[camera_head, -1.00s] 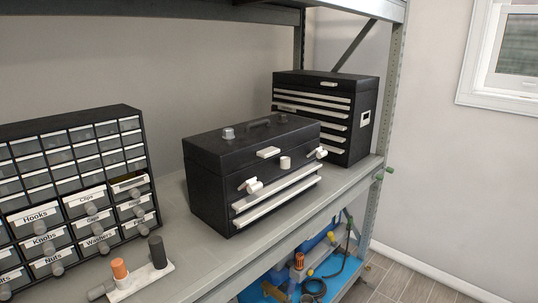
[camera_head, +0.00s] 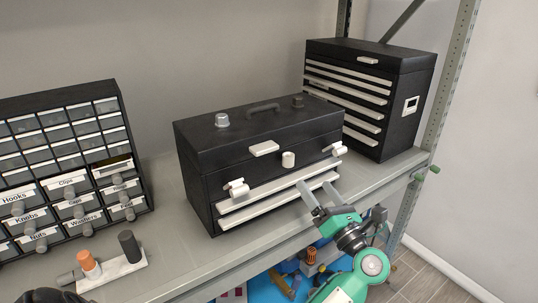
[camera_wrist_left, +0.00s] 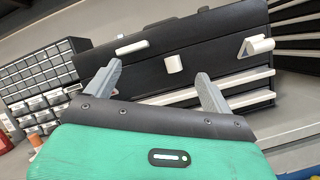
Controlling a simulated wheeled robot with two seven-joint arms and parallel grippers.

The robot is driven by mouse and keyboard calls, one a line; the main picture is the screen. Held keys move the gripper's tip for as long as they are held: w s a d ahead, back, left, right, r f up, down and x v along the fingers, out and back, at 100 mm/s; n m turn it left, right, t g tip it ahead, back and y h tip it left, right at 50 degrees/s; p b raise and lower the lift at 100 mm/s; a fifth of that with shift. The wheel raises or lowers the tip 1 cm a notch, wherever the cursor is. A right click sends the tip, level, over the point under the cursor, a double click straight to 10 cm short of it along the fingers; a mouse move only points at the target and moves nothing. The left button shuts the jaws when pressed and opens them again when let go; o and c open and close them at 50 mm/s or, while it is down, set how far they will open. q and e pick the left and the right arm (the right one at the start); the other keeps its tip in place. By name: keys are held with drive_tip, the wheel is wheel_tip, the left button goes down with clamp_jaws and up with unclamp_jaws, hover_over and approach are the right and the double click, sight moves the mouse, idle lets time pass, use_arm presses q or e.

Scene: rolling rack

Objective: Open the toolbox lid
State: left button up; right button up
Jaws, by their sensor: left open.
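The black toolbox (camera_head: 235,160) stands on the grey shelf with its lid (camera_head: 250,125) down. The lid has a dark carry handle (camera_head: 263,107) and a white front tab (camera_head: 264,148). Below it are a white knob (camera_head: 288,159) and two white latches, left (camera_head: 237,188) and right (camera_head: 336,149). My left gripper (camera_head: 317,194) is open and empty, in front of the white drawer strips at the toolbox's lower right. In the left wrist view its fingers (camera_wrist_left: 160,82) are spread before the toolbox front (camera_wrist_left: 185,65).
A taller black tool chest (camera_head: 365,95) stands behind to the right, near the rack post (camera_head: 455,85). A labelled drawer cabinet (camera_head: 70,165) and a white block with orange and dark pegs (camera_head: 122,272) are on the left. The shelf's front edge (camera_head: 210,283) runs below.

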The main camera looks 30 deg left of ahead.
sight(268, 151)
use_arm(q)
drive_tip(key=s+a+r+n+g+h, duration=0.2)
drive_tip(key=s+r+n+g+h, duration=0.15)
drive_tip(key=r+n, duration=0.3)
drive_tip(key=shift+t+y, duration=0.25)
drive_tip(key=p+x, duration=0.2)
drive_tip(key=x, duration=0.2)
drive_tip(key=p+x, duration=0.2)
drive_tip(key=x, duration=0.2)
drive_tip(key=p+x, duration=0.2)
drive_tip(key=x, duration=0.2)
drive_tip(key=shift+s+a+f, duration=0.1)
drive_tip(key=shift+s+f, duration=0.15)
drive_tip(key=shift+s, duration=0.2)
drive_tip(key=shift+w+a+f, duration=0.1)
drive_tip(key=shift+w+a, duration=0.1)
drive_tip(key=shift+a, duration=0.3)
use_arm(e)
wheel_tip(268, 151, up, 7)
drive_tip(key=shift+w+d+f, duration=0.15)
drive_tip(key=shift+w+d, duration=0.05)
drive_tip(key=shift+w, duration=0.25)
